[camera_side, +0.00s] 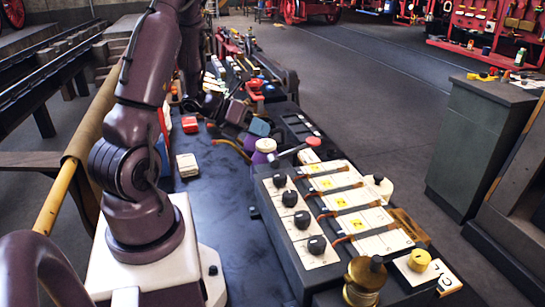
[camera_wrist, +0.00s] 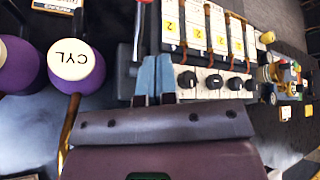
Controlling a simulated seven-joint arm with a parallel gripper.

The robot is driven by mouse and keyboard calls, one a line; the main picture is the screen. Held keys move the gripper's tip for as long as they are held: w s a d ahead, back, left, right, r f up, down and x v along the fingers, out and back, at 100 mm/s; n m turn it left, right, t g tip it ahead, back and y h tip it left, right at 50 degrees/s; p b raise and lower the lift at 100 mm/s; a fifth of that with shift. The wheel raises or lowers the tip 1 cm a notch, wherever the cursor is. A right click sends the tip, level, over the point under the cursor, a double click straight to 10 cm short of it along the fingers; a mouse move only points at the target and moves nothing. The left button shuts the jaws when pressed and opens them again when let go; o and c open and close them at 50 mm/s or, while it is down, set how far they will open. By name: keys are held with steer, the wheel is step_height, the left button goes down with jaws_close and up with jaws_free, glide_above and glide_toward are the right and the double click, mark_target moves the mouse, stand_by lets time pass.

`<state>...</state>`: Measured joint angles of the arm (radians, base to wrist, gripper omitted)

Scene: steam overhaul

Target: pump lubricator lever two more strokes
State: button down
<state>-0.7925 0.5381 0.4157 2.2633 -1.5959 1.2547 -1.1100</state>
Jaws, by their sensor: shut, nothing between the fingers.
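The lubricator (camera_side: 281,234) is a dark box with a white face, a row of black knobs and several tubes marked with yellow "2" labels. Its white face also shows in the wrist view (camera_wrist: 206,92). Its lever (camera_side: 293,149) is a grey rod with a red knob (camera_side: 313,141), at the box's far end; the rod shows in the wrist view (camera_wrist: 138,35), its end cut off by the top edge. My gripper (camera_wrist: 155,60) is shut and empty, its blue-grey fingers beside the lever rod and the knob row. I cannot tell whether they touch the lever.
Purple cans stand left of the lever in the wrist view, one with a cap marked CYL (camera_wrist: 76,61). A brass pot (camera_side: 363,283) and a yellow knob (camera_side: 419,260) are at the near end. A red box (camera_side: 190,124) and a pale box (camera_side: 187,165) lie on the bench.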

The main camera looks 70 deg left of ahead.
mark_target(268, 158)
steer(key=shift+r, duration=0.1)
steer(key=r, duration=0.4)
steer(key=shift+s, duration=0.4)
steer(key=shift+w+f, duration=0.45)
steer(key=shift+f, duration=0.95)
steer(key=shift+w+f, duration=0.4)
steer(key=shift+f, duration=0.95)
steer(key=shift+w+f, duration=0.45)
steer(key=shift+f, duration=0.95)
steer(key=shift+f, duration=0.1)
steer(key=shift+w+f, duration=0.1)
steer(key=shift+f, duration=0.2)
steer(key=shift+f, duration=0.2)
